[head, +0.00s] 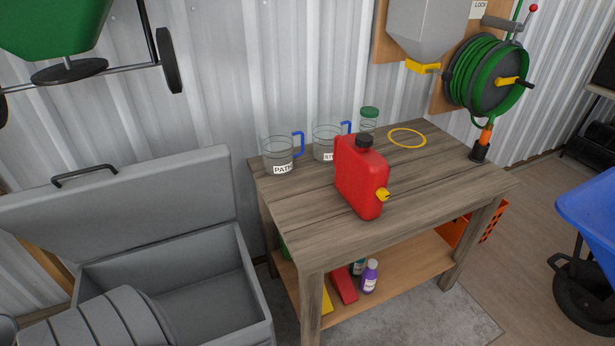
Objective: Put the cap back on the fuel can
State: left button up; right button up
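The red fuel can (360,182) stands upright on the wooden workbench (300,222), near its middle. A black cap-like piece (364,141) sits on the can's top; I cannot tell whether it is the loose cap or how firmly it sits. Neither of my grippers is in view.
Clear jugs with blue handles (278,158) (327,143) and a green-lidded jar (369,119) stand behind the can. A yellow ring (407,138) lies at the back right. An open grey chest (255,280) stands left. The bench's front is clear.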

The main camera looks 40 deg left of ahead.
aim_at(359, 172)
jog(key=u, duration=0.95)
